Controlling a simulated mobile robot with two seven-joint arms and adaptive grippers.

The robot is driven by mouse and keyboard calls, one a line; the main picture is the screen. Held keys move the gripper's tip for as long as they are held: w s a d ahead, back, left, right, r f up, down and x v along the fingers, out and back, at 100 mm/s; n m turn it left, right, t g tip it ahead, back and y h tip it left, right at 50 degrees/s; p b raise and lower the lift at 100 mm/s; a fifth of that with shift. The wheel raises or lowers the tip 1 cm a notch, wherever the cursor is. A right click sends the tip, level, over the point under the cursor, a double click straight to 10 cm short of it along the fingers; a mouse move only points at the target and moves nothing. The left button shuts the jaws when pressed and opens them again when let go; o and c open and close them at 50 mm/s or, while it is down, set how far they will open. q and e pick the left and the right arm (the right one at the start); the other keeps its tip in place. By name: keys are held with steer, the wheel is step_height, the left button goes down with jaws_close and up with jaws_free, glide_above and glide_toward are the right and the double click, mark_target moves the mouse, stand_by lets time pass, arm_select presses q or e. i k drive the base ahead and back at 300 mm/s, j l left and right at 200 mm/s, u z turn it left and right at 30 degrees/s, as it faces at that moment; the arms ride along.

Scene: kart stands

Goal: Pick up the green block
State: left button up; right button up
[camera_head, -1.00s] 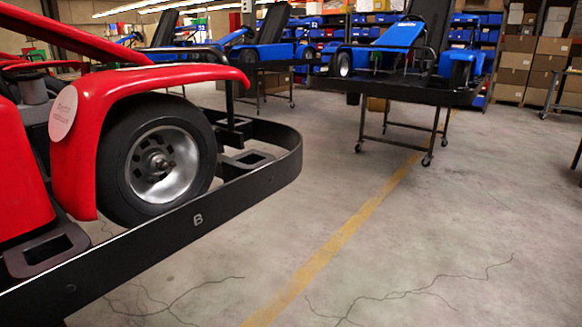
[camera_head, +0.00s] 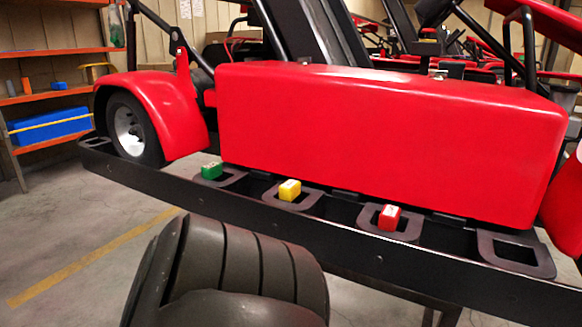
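The green block (camera_head: 212,170) is small and sits on the black side rail (camera_head: 330,239) of a red kart, left of the picture's middle. It rests at a black plate with a square opening. A yellow block (camera_head: 290,190) and a red block (camera_head: 389,217) sit at similar plates farther right along the rail. A dark ribbed part of my own arm covers the bottom, in front of the rail. Neither gripper's fingers can be seen.
The kart's red side pod (camera_head: 390,140) rises right behind the blocks. A wheel (camera_head: 131,132) under a red fender is at the left. Orange shelves (camera_head: 60,91) with a blue box (camera_head: 48,127) stand far left. Floor is clear at lower left.

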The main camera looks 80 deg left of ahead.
mark_target(210, 172)
steer(key=u, duration=2.9)
steer(key=i+j+z, duration=0.1)
steer(key=i+j, duration=0.05)
steer(key=i, duration=0.1)
